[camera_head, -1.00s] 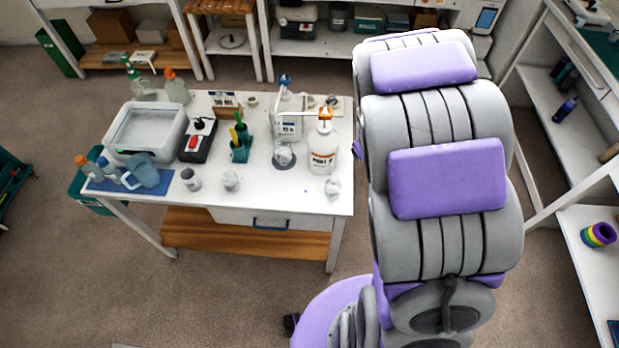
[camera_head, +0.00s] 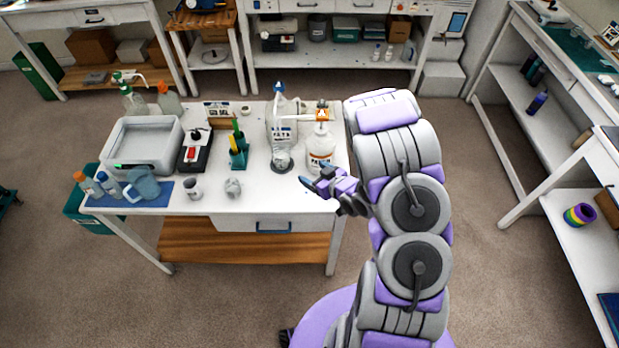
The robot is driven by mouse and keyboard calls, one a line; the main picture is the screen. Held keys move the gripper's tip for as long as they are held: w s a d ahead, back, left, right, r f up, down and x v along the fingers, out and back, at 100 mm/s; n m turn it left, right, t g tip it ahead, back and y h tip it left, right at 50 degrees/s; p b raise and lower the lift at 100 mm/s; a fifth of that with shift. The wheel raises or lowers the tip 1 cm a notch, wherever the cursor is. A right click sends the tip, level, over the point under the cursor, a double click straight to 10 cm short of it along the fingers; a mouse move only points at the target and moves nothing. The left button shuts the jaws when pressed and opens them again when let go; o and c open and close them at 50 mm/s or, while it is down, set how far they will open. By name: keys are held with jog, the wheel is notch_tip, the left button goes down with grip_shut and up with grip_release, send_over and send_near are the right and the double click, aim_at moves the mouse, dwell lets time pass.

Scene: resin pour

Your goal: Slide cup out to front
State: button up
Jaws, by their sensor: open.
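A clear cup (camera_head: 282,158) stands on a dark round base under the spout of a clear pump bottle (camera_head: 284,120) on the white table (camera_head: 265,208). A grey cup (camera_head: 192,189) and a small whitish cup-like item (camera_head: 233,188) stand near the table's front edge. My gripper (camera_head: 313,178) is open, with dark blue fingertips and a purple body. It is over the table's front right part, to the right of and in front of the clear cup, apart from it. Nothing shows between its fingers.
A white bottle with an orange pump (camera_head: 320,150) stands just behind my gripper. A green holder with tools (camera_head: 238,152), a black device with a red button (camera_head: 195,150) and a grey bin (camera_head: 142,145) stand to the left. Table front is mostly clear between the small cups and my gripper.

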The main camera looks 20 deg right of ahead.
aim_at(287, 159)
jog(key=x, duration=0.5)
jog(key=b+x, duration=0.1)
jog(key=x, duration=0.5)
jog(key=a+x, duration=0.1)
jog(key=x, duration=0.5)
jog(key=shift+w+r+b, duration=0.1)
jog(key=shift+r+b, duration=0.05)
jog(key=shift+b, duration=0.15)
jog(key=shift+c, duration=0.4)
jog(key=c, duration=0.6)
